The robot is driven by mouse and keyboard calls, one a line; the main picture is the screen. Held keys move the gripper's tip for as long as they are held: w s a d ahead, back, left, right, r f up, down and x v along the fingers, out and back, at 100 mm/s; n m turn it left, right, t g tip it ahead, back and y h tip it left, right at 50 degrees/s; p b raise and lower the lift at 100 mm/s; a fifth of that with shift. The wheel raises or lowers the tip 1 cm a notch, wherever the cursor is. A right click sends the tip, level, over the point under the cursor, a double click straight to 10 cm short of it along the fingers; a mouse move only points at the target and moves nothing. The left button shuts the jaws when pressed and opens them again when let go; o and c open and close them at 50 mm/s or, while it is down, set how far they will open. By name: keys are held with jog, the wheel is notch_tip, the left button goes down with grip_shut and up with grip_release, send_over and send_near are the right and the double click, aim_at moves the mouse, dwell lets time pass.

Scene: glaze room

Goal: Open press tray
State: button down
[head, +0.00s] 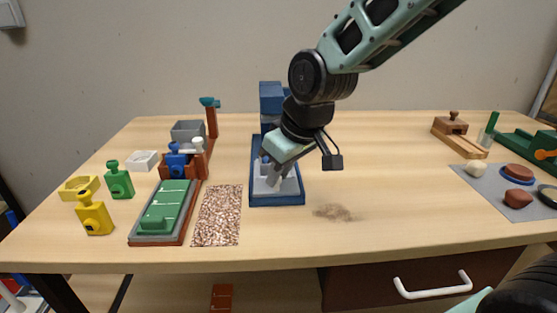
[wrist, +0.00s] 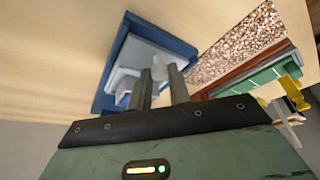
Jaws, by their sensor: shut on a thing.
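The blue press (head: 270,97) stands near the middle of the table, with its blue base (head: 278,200) toward me. A pale grey tray (head: 290,187) lies in the base, and it also shows in the wrist view (wrist: 142,54). My gripper (head: 268,184) is low over the tray. In the wrist view, my gripper (wrist: 162,80) is shut on a pale round knob (wrist: 159,68) at the tray. My arm hides part of the press. How far the tray is pulled out, I cannot tell.
A speckled mat (head: 217,216) and a green-topped board (head: 165,211) lie left of the press. Yellow and green blocks (head: 119,180) stand farther left. A dark stain (head: 336,212) marks the table right of the base. A grey mat (head: 480,187) with several lumps lies at the right.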

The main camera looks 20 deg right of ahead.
jog(key=shift+s+a, duration=0.15)
jog(key=shift+s, duration=0.15)
jog(key=c, duration=1.3)
grip_release()
jog(key=p+v, duration=0.2)
jog(key=v, duration=1.5)
jog(key=shift+p, duration=0.3)
jog(key=shift+s+r, duration=0.15)
jog(key=s+a+f+n+g+p, duration=0.1)
jog(key=s+a+f+g+p, duration=0.1)
jog(key=s, duration=0.5)
jog(key=s+a+f+n+g+h+p, duration=0.1)
jog(key=s+a+f+p, duration=0.3)
jog(key=s+f+p, duration=0.2)
jog(key=shift+s+f+g, duration=0.4)
jog(key=shift+s+f, duration=0.1)
jog(key=shift+s, duration=0.7)
